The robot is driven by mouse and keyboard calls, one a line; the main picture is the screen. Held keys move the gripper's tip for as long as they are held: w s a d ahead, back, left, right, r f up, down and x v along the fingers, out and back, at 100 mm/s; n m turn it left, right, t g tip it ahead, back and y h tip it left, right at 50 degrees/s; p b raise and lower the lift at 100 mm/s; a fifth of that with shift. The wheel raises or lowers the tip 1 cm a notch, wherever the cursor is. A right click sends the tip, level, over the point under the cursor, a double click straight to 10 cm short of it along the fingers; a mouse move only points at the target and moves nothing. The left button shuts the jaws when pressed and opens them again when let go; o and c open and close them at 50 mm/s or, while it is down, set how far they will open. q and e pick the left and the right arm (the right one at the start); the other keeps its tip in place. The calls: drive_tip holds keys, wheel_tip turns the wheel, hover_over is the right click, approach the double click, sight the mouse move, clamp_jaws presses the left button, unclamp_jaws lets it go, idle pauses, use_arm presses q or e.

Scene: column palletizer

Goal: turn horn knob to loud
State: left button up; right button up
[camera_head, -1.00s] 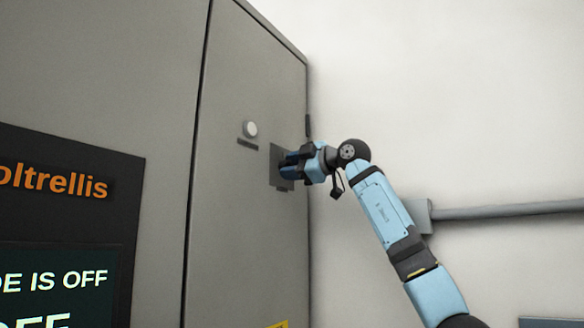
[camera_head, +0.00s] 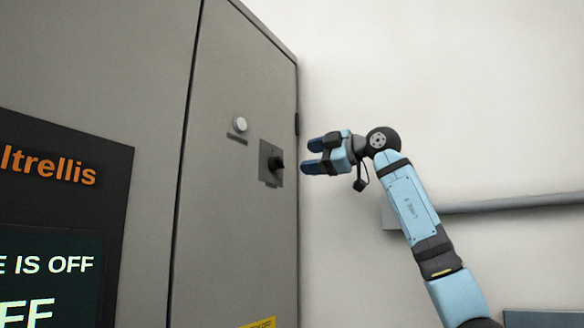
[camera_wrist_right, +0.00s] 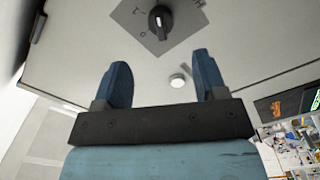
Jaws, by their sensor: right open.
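The black horn knob (camera_head: 276,163) sits on a grey square plate (camera_head: 266,150) on the side door of the grey cabinet. It also shows in the right wrist view (camera_wrist_right: 160,21), ahead of the fingers, with a white mark on its face and small markings on the plate around it. My right gripper (camera_head: 312,157) is open and empty, a short gap to the right of the knob and not touching it. In the right wrist view its two blue fingers (camera_wrist_right: 162,82) stand apart. My left gripper is not in view.
A round white button or lamp (camera_head: 240,125) is on the door above left of the plate. A dark display panel (camera_head: 60,160) reading OFF is at the left. A grey pipe (camera_head: 510,203) runs along the white wall at the right.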

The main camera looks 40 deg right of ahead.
drive_tip(key=shift+b+v, duration=0.35)
drive_tip(key=shift+v, duration=2.05)
